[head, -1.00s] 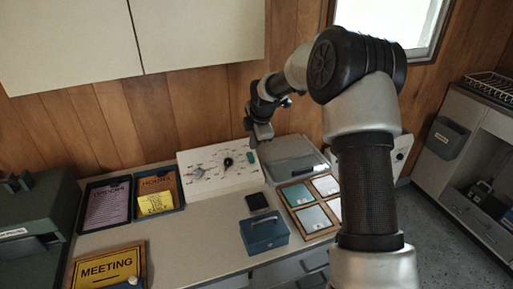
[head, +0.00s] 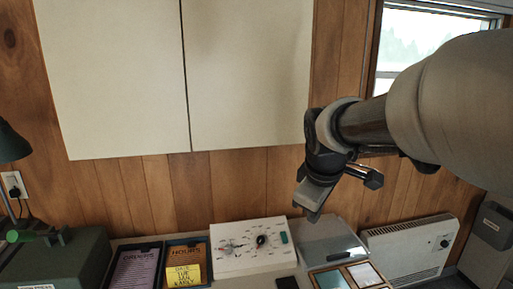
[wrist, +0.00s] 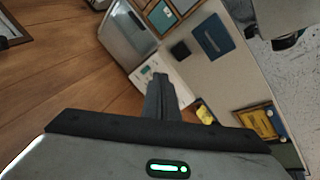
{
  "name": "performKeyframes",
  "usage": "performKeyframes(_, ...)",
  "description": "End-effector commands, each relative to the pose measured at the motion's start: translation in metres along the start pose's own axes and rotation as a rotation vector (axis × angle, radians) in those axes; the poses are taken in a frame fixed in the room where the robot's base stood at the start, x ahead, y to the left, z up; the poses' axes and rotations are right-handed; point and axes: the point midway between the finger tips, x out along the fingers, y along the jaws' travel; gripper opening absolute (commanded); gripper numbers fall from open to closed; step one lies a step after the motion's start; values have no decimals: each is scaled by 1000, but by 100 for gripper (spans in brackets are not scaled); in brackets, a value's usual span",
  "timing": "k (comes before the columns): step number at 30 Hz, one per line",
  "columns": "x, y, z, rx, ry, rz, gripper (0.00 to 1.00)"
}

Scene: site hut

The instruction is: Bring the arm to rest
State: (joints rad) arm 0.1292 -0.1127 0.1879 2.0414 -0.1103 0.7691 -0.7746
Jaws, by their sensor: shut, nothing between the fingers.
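My gripper (head: 311,203) hangs in the air above the back of the counter, in front of the wood-panelled wall and right of the cabinet doors. In the wrist view its fingers (wrist: 161,82) are together with nothing between them. My arm reaches in from the right side of the head view, bent, with its wrist pointing down. The gripper touches nothing that I can see.
Wall cabinets (head: 245,70) hang at upper left. A white heater (head: 410,247) and a window (head: 415,45) are at right.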

Motion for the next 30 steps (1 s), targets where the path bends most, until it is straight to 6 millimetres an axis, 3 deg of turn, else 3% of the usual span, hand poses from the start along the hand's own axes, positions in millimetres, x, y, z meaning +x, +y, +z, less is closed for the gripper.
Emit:
performKeyframes(1, -21, -15, 16, 108, 5, 14, 0)
performKeyframes(6, -56, -60, 61, 436, 20, 13, 0)
performKeyframes(18, -78, -137, 121, 931, 77, -50, 0)
performKeyframes(19, -94, -128, 116, 925, 74, -48, 0)
performKeyframes(30, -170, -94, 97, 918, 71, -47, 0)
